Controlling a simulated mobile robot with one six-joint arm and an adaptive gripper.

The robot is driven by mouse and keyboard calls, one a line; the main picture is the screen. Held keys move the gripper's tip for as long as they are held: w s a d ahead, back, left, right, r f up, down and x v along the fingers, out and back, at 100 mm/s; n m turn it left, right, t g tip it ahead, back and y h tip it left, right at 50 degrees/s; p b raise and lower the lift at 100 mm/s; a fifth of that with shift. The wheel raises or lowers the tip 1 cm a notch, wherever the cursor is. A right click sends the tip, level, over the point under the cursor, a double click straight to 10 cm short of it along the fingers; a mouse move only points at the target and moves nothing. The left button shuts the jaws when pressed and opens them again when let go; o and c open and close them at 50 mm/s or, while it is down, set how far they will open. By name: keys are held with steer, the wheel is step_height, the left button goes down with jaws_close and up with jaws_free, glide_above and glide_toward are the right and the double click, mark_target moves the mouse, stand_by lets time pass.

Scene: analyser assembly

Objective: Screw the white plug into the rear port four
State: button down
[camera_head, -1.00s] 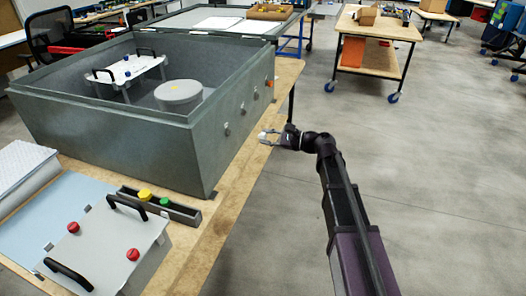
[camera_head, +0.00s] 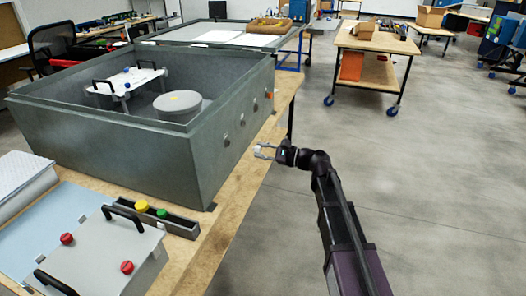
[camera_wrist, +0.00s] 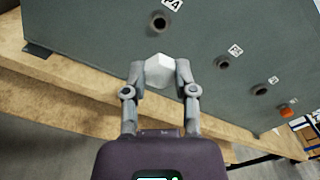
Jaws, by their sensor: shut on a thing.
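The white plug (camera_wrist: 160,70) is a small pale block between my fingertips in the wrist view. My gripper (camera_wrist: 161,80) is shut on it. In the head view my gripper (camera_head: 264,152) is beside the right-hand wall of the large grey-green case (camera_head: 150,153), above the bench's edge, with the plug very small there. In the wrist view a dark round port (camera_wrist: 158,22) with a label that seems to read P4 lies above the plug. The plug appears apart from this port. Two further ports (camera_wrist: 223,62) and (camera_wrist: 261,90) follow to the right.
An orange plug (camera_wrist: 287,113) sits in the wall beyond the ports. A wooden bench top (camera_head: 232,205) carries the case. Inside the case are a grey cylinder (camera_head: 178,107) and a white handled plate (camera_head: 125,80). The floor right of my arm is clear.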

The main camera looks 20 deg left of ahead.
glide_toward(226, 144)
steer(key=shift+w+a, duration=0.75)
steer(key=shift+a, duration=0.8)
steer(key=n, duration=0.6)
steer(key=a+n, duration=0.1)
steer(key=n, duration=1.1)
steer(key=shift+a+f, duration=0.15)
steer(key=shift+a, duration=0.15)
steer(key=shift+a+n, duration=0.2)
steer(key=shift+n, duration=2.2)
steer(key=shift+w+a+f, duration=0.1)
steer(key=shift+a, duration=0.65)
steer(key=c, duration=1.1)
jaws_free()
jaws_close()
